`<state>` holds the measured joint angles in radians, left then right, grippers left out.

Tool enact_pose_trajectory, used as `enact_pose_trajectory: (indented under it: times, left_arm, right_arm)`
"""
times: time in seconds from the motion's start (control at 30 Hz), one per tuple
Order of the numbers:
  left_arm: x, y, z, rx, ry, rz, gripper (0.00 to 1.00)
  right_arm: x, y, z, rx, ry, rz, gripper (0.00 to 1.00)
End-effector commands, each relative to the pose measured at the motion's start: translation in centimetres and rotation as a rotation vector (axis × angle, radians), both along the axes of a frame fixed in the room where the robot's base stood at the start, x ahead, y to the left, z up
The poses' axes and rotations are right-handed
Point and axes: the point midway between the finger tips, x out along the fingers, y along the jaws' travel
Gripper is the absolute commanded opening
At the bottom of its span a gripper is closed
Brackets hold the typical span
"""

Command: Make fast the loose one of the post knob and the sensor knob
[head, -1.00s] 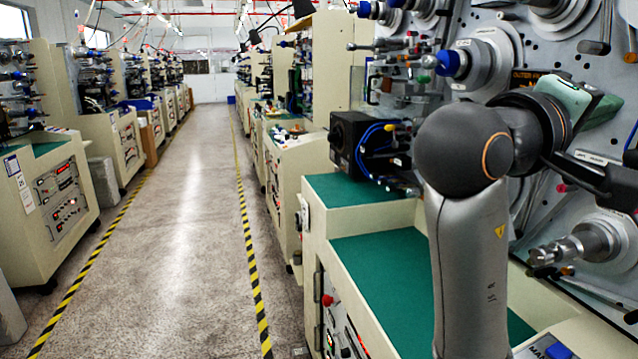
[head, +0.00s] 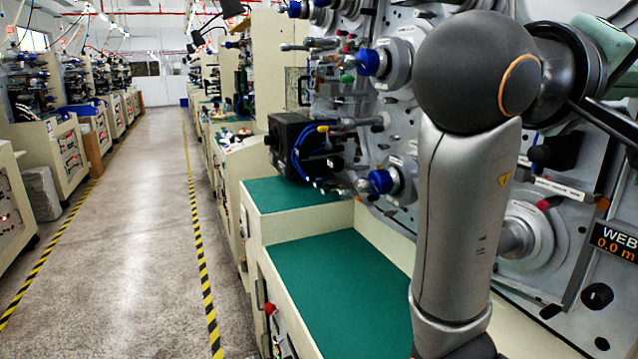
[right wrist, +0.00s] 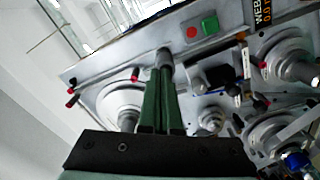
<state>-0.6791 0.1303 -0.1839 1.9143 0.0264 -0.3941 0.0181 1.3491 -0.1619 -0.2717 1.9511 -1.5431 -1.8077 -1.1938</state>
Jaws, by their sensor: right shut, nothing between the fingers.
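In the right wrist view my right gripper (right wrist: 161,84) has its two green fingers together and empty. In the head view a red knob (head: 548,203) and a black knob (head: 597,296) are on the panel. I cannot tell which are the post knob and sensor knob, or which is loose. My left gripper is out of view.
A green-topped bench (head: 335,285) runs below the panel. A black box with blue cables (head: 290,145) stands on its raised end. Blue-capped spindles (head: 381,181) stick out from the panel. A WEB display (head: 615,243) is at right. The aisle (head: 140,230) at left is clear.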

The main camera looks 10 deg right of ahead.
Motion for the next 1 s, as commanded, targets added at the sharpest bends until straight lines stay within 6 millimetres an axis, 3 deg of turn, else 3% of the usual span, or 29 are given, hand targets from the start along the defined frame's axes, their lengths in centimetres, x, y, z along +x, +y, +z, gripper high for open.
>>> enact_pose_trajectory:
  times: [0.33,1.0]
  left_arm:
    - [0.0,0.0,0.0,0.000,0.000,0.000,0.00]
    - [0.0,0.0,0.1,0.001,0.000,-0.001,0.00]
  right_arm:
    - [0.9,-3.1,0.0,0.000,-0.001,0.000,0.00]
    - [1.2,-3.3,0.0,0.000,-0.001,0.001,0.00]
